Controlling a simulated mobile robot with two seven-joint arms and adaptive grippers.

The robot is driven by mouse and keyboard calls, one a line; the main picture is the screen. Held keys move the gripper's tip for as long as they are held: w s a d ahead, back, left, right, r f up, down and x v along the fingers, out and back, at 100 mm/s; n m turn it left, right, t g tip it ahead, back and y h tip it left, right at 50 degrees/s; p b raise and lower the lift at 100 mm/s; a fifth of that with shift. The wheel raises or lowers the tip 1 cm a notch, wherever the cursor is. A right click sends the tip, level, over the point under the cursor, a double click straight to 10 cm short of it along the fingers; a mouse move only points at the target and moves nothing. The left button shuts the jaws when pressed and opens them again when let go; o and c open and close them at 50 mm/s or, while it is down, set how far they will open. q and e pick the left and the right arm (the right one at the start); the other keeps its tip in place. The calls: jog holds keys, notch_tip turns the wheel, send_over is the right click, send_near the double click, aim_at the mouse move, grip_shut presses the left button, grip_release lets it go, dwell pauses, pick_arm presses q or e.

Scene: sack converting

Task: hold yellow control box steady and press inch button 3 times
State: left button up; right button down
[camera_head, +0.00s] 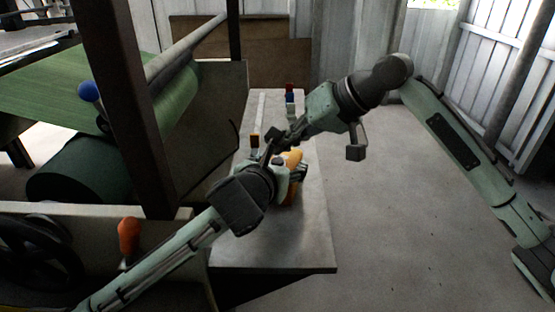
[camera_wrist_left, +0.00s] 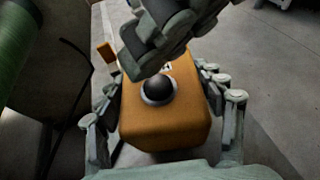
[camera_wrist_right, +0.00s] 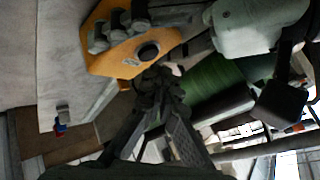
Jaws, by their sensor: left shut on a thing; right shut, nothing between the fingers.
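The yellow control box (camera_head: 293,158) is on the metal table, mostly behind my left gripper (camera_head: 285,172) in the head view. In the left wrist view the box (camera_wrist_left: 165,125) sits between the fingers of my left gripper (camera_wrist_left: 163,118), which is shut on its sides. A round black button (camera_wrist_left: 159,88) in a pale ring is on its upper face; it also shows in the right wrist view (camera_wrist_right: 148,51). My right gripper (camera_head: 274,143) is shut and empty, its fingertips (camera_wrist_right: 157,85) close by the button. I cannot tell whether they touch the box.
The metal table (camera_head: 300,245) is bare toward its front end. Small red and blue pieces (camera_head: 290,92) stand at its far end. A green roll (camera_head: 165,90) and a brown post (camera_head: 130,110) are at the left. An orange knob (camera_head: 129,235) is at lower left. Open floor lies right.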

aim_at(282, 161)
jog(key=shift+r, duration=2.55)
pick_arm(q)
jog(key=o, duration=1.4)
